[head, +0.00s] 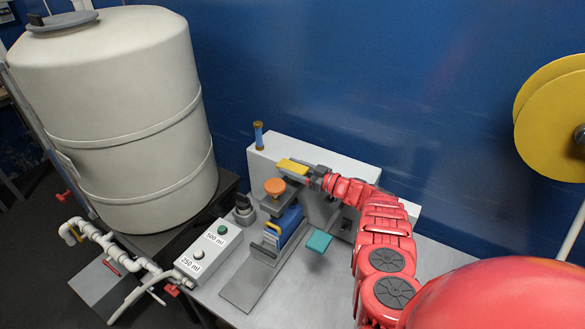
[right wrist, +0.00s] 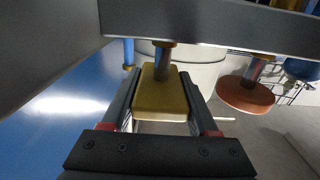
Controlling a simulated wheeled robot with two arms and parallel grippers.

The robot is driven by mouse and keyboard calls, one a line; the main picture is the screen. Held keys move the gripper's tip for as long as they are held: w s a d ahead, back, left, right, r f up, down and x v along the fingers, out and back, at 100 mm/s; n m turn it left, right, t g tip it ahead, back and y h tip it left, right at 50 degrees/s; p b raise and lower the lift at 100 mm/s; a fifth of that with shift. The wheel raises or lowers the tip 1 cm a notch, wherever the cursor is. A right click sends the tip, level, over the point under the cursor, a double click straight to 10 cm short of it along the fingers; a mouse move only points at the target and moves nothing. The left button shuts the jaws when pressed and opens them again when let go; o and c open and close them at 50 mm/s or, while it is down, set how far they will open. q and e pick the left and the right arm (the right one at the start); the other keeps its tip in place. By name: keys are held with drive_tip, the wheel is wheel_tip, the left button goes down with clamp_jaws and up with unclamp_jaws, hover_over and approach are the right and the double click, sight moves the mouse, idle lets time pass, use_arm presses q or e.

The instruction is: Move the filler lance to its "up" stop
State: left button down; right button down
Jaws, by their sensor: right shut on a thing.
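My right gripper (head: 308,172) reaches in from the right and is shut on a yellow block (head: 291,165) at the grey-white filling machine (head: 350,160). In the right wrist view the yellow block (right wrist: 162,104) sits between the two fingers of the gripper (right wrist: 160,110). A grey rod with a brass collar (right wrist: 163,62) meets the block. I take the block for the lance's handle; the lance itself is mostly hidden by the gripper. No "up" mark is readable. My left gripper is not in view.
An orange round knob (head: 274,187) stands just in front of the yellow block, and a teal block (head: 319,241) is below right. A button box (head: 207,250) marked 500 ml and 250 ml and a large tank (head: 120,120) stand left. The blue wall is close behind.

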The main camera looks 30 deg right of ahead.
wheel_tip(320, 180, up, 5)
drive_tip(key=p, duration=0.3)
drive_tip(key=shift+f+p, duration=0.1)
drive_tip(key=shift+p, duration=0.3)
drive_tip(key=shift+f, duration=0.1)
drive_tip(key=shift+c, duration=0.8)
unclamp_jaws()
drive_tip(key=shift+s+d, duration=0.15)
drive_tip(key=shift+s, duration=0.05)
drive_tip(key=b+v, duration=0.2)
drive_tip(key=v, duration=1.5)
